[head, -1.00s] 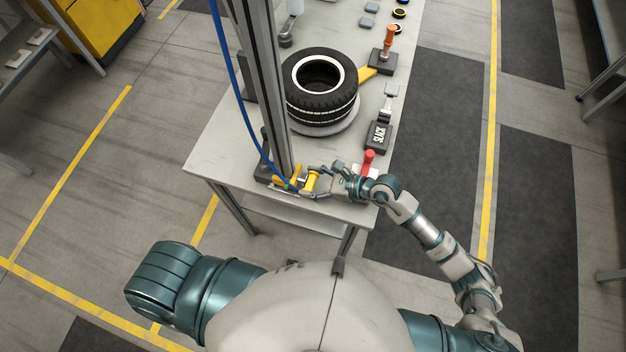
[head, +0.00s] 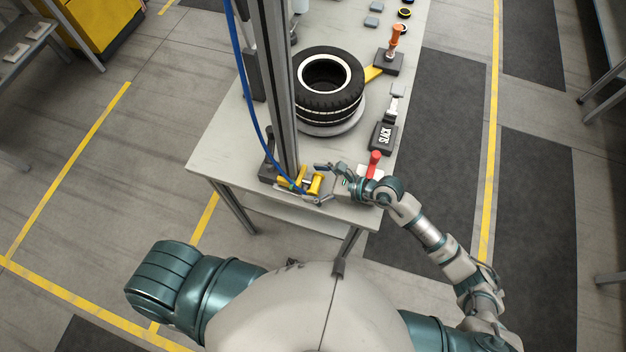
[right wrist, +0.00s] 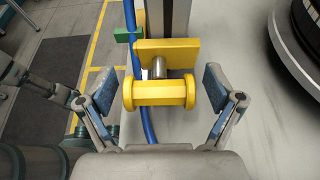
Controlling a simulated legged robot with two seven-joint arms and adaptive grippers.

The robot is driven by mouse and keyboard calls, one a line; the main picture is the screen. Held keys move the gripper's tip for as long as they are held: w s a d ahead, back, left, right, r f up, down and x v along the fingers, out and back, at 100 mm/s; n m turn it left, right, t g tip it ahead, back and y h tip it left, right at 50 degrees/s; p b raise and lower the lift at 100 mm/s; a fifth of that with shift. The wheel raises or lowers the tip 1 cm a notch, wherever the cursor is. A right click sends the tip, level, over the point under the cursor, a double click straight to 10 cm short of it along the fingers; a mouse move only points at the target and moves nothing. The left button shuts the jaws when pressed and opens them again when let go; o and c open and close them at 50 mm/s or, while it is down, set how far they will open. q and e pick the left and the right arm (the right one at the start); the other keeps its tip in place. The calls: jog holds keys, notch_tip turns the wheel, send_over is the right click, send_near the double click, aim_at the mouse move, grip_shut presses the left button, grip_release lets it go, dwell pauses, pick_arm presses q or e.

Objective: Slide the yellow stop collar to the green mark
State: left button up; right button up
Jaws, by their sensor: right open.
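The yellow stop collar (head: 315,184) is at the lower part of the upright grey column (head: 284,110), near the table's front end. In the right wrist view the collar (right wrist: 160,93) shows a flat yellow plate, a short metal pin and a flanged yellow spool. My right gripper (head: 321,184) is open at the collar. In its wrist view the fingers (right wrist: 160,88) stand either side of the spool with a gap on each side, not touching it. A green piece (right wrist: 127,35) shows left of the column; I cannot tell if it is the mark. My left gripper is out of view.
A blue hose (head: 245,85) runs down beside the column. A tyre (head: 328,98) lies on a round plate behind it. A red-handled lever (head: 374,162), a black block (head: 383,135) and an orange-handled lever (head: 393,42) stand along the table's right side. The front left tabletop (head: 222,150) is clear.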

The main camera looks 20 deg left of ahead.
jog(key=v, duration=1.1)
jog(key=shift+d, duration=0.4)
jog(key=shift+d+r, duration=0.1)
